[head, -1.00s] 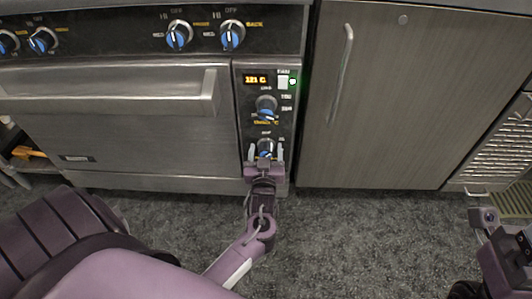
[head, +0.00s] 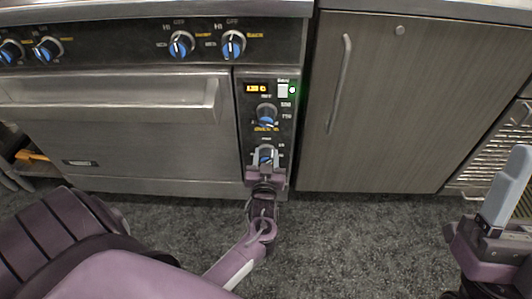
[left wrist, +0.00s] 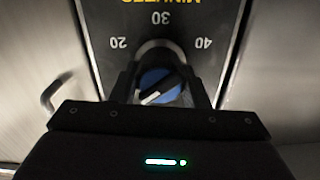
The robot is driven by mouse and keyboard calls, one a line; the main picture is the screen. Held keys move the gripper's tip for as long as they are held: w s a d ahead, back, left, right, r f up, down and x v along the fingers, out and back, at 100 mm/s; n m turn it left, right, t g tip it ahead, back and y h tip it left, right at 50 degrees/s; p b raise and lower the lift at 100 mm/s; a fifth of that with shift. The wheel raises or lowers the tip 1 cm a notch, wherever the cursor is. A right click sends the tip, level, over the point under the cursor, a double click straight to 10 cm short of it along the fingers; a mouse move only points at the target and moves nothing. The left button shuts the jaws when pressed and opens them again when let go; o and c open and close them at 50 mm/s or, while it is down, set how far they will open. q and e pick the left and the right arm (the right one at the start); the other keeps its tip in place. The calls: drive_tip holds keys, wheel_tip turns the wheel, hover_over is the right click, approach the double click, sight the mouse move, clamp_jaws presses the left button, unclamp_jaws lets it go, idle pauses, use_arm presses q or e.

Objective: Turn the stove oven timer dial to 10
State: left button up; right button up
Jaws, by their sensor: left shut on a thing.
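The timer dial (head: 266,154) is the lower knob on the oven's narrow control panel (head: 283,135). In the left wrist view the dial (left wrist: 160,87) has a blue face with a white line slanting from lower left to upper right. The scale around it reads upside down, with 20, 30 and 40 showing; the rest is hidden by my gripper. My left gripper (head: 265,158) is shut on the dial, with a finger on each side of it. My right gripper (head: 507,190) is at the right edge, away from the oven; its opening cannot be told.
Another blue knob (head: 266,114) and a lit display (head: 256,88) sit above the timer dial. The oven door (head: 140,130) is left of the panel, and a grey cabinet (head: 385,110) is right of it. The carpet (head: 350,235) in front is clear.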

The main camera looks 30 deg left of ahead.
use_arm(q)
drive_tip(key=shift+r+m+p, duration=0.1)
drive_tip(key=shift+m+p, duration=0.9)
use_arm(e)
drive_tip(key=w+a+f+g+h, duration=0.2)
drive_tip(key=w+f+g, duration=0.2)
drive_tip(key=f, duration=0.2)
drive_tip(key=w+a+f+m+g+h, duration=0.1)
drive_tip(key=w+f+g+h, duration=0.1)
drive_tip(key=f, duration=0.5)
drive_tip(key=shift+w+a+f+g+h, duration=0.2)
drive_tip(key=shift+w+a+g+h, duration=0.2)
drive_tip(key=shift+w+g, duration=0.6)
use_arm(q)
drive_tip(key=o, duration=1)
drive_tip(key=shift+c, duration=0.2)
drive_tip(key=shift+s+d, duration=0.1)
